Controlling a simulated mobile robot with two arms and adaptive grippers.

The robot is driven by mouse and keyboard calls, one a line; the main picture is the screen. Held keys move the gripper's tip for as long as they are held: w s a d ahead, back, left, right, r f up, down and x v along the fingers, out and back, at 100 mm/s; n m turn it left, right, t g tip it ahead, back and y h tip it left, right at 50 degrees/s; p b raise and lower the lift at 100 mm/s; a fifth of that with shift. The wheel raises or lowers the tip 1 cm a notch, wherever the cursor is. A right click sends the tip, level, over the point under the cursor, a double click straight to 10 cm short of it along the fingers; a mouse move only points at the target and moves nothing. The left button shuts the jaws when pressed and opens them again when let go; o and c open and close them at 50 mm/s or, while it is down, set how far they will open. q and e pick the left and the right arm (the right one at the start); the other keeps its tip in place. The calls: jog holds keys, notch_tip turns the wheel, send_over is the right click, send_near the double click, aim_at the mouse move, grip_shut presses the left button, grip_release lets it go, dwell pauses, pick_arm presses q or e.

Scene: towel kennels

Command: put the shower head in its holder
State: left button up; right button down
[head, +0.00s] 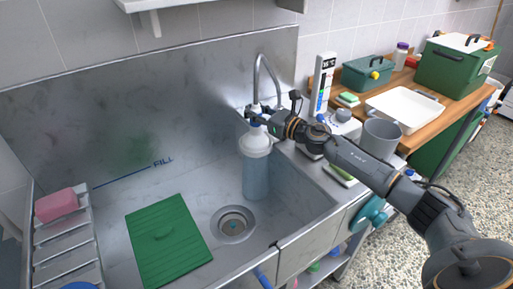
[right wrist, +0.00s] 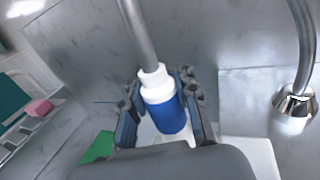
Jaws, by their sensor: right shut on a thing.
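The shower head (head: 256,142) hangs upright over the sink, with a white flared lower part and a blue grip. In the right wrist view the blue grip (right wrist: 166,118) sits between the two fingers of my right gripper (head: 258,116), which is shut on it. A grey tube (right wrist: 139,32) meets the white collar on top of the grip. In the head view the tube arches over to the chrome base behind; whether the collar is seated in a holder I cannot tell. A pale blue translucent column (head: 256,178) shows below the head. My left gripper is not in view.
The steel sink has a drain (head: 233,224), a green board (head: 168,240) and a rack with a pink sponge (head: 56,205). A grey mug (head: 381,136), white tray (head: 404,109) and green boxes stand at the right.

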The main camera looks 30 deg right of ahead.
jog(key=shift+r, duration=0.1)
jog(key=c, duration=0.9)
grip_release()
jog(key=shift+c, duration=0.2)
jog(key=shift+s, duration=0.15)
jog(key=shift+v, duration=4.15)
jog(key=shift+r, duration=0.2)
